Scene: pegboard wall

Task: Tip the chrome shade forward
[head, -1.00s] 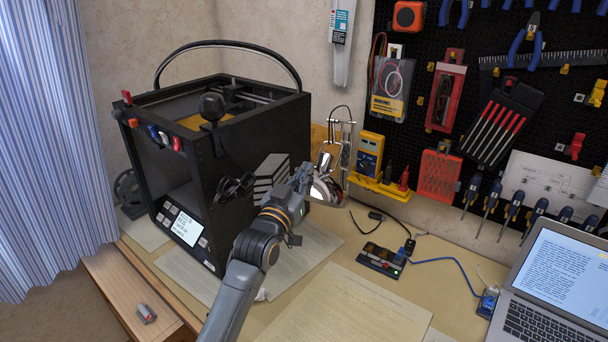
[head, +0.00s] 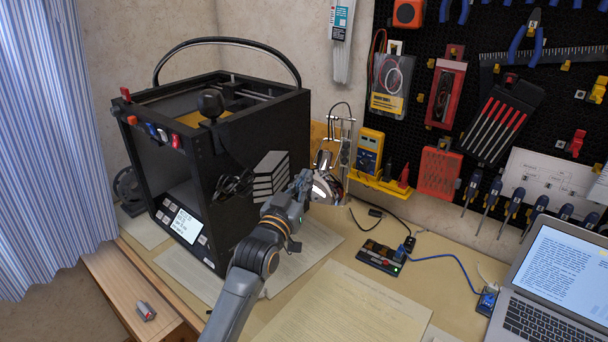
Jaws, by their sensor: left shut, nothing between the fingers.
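The chrome shade (head: 327,187) hangs on a lamp with a thin metal arm (head: 343,145), right of the black printer-like box. Its lit inner side faces toward the lower left. My left gripper (head: 304,180) is shut and empty, with its tip at the left side of the shade. I cannot tell whether it touches the shade. The gripper hides part of the shade's left edge. My right gripper is not in view.
The black box (head: 229,190) stands close on the left. A yellow multimeter (head: 369,151) and a yellow tray (head: 380,184) are behind right. A small circuit device (head: 380,258), cables and a laptop (head: 560,285) lie to the right. Papers (head: 345,305) cover the desk front.

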